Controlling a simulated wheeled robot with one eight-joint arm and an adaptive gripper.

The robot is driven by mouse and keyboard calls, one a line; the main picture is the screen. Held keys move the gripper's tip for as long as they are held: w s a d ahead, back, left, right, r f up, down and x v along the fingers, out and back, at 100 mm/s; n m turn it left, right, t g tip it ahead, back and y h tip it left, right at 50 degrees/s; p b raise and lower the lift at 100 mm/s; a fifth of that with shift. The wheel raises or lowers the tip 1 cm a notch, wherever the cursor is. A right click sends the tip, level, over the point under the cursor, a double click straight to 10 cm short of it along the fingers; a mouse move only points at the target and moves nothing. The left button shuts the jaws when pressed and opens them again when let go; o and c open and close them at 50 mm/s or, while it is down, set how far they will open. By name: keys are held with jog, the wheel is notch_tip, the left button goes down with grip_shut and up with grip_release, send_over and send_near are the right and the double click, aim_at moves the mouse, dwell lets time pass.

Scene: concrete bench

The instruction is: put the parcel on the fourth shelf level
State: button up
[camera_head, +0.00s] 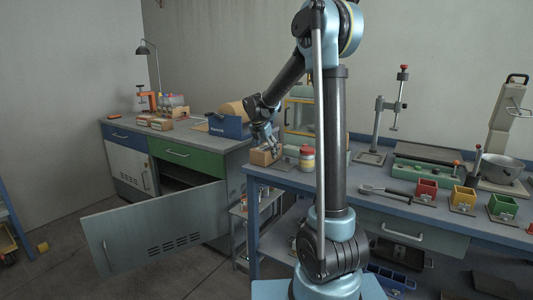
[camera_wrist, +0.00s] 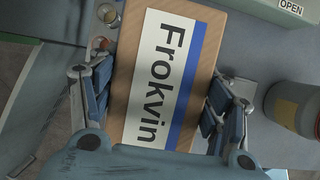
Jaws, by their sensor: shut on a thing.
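The parcel (camera_wrist: 165,75) is a brown box with a white and blue label reading "Frokvin". In the wrist view it lies between the two fingers of my gripper (camera_wrist: 155,102), one pad along each long side. In the head view the parcel (camera_head: 262,157) is at the left end of the blue bench, under my gripper (camera_head: 268,144); I cannot tell whether it touches the top. A yellow-framed rack (camera_head: 287,113) stands behind, partly hidden by my arm. A low grey rack with shelves (camera_head: 239,212) stands at the bench's left end. I cannot tell which is the fourth level.
A red-lidded jar (camera_head: 307,158) stands close right of the parcel. An open cabinet door (camera_head: 155,230) juts out at left. A blue bin (camera_head: 228,126) is on the far bench. Red, yellow and green bins (camera_head: 463,198) and a metal bowl (camera_head: 501,169) are at right.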

jog(key=o, duration=1.4)
